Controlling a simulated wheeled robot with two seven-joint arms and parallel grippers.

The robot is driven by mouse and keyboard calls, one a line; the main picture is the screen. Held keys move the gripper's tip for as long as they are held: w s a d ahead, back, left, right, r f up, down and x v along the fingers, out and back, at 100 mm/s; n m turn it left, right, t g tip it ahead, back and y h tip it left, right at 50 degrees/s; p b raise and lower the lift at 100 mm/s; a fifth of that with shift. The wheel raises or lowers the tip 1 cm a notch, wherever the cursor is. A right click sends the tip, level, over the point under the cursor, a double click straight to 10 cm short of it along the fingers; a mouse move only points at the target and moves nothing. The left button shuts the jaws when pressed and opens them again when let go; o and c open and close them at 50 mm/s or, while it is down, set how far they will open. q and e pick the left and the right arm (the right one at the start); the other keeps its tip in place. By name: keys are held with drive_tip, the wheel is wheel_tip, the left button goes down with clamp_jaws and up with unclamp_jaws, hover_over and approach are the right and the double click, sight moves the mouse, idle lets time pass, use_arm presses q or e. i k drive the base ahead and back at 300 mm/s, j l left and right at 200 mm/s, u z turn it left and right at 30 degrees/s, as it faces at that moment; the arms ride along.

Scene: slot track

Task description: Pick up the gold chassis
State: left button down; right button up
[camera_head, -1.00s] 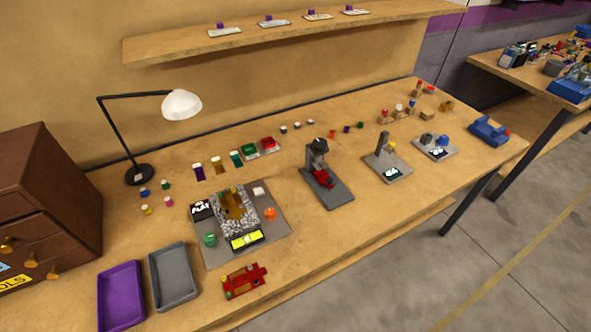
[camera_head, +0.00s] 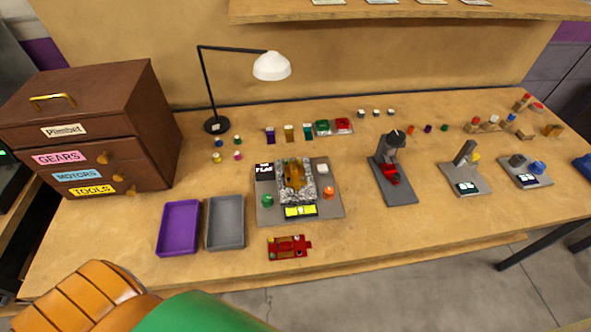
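A gold-brown piece (camera_head: 294,174) sits inside a box with grey, stony-looking rims on a grey base plate (camera_head: 265,215). It is the only large gold thing on the bench, but its shape is too small to make out as a chassis. A flat red chassis-shaped piece (camera_head: 289,247) with small coloured spots lies in front of the plate, near the bench's front edge. Neither gripper's fingers are in view.
A purple tray (camera_head: 162,246) and a grey tray (camera_head: 210,241) lie left of the plate. A grey device (camera_head: 399,192) stands right. An orange and green form fills the bottom left.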

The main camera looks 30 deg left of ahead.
sight(294, 170)
drive_tip(key=u, duration=1.1)
